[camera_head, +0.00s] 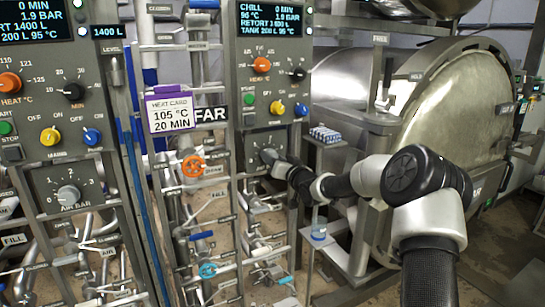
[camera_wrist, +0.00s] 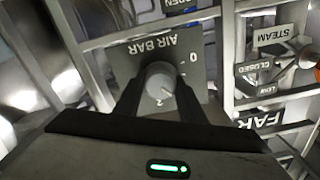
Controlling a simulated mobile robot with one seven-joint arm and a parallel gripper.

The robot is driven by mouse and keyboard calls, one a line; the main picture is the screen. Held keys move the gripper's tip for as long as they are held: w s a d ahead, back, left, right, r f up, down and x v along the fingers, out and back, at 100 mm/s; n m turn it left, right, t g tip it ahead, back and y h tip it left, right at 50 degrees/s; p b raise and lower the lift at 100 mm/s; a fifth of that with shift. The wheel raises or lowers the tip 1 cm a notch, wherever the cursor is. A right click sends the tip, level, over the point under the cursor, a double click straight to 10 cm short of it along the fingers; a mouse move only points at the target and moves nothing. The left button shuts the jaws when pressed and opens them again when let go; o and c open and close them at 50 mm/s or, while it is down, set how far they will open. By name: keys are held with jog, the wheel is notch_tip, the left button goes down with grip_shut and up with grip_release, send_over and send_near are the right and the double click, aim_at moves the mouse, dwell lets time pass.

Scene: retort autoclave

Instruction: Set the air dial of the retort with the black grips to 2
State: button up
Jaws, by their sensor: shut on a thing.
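The far retort's air dial is a round grey knob (camera_wrist: 160,80) on a plate marked AIR BAR, upside down in the wrist view. The 0 shows right of the knob and the 2 just below it; the other numbers are hidden. My gripper (camera_wrist: 160,90) is shut on the knob, with one dark finger on each side. I cannot read the pointer's exact setting. In the head view my gripper (camera_head: 279,165) reaches the air dial plate (camera_head: 256,141) on the middle panel and partly covers it. I cannot make out black grips for certain.
Another AIR BAR dial (camera_head: 68,196) is on the left panel. A FAR sign (camera_head: 210,114) and a purple-edged heat card (camera_head: 171,112) hang between the panels. An orange valve wheel (camera_head: 193,166) and pipes stand left of my gripper. The steel retort vessel (camera_head: 455,105) is at right.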

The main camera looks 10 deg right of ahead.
jog(key=m, duration=0.5)
jog(key=shift+d+m+p, duration=0.1)
jog(key=shift+m+p, duration=0.2)
jog(key=shift+p, duration=0.05)
jog(key=m, duration=0.4)
jog(key=shift+f+m, duration=0.15)
jog(key=shift+m, duration=0.15)
jog(key=o, duration=1)
jog(key=shift+o, duration=0.2)
jog(key=v, duration=1.7)
jog(key=shift+s, duration=0.2)
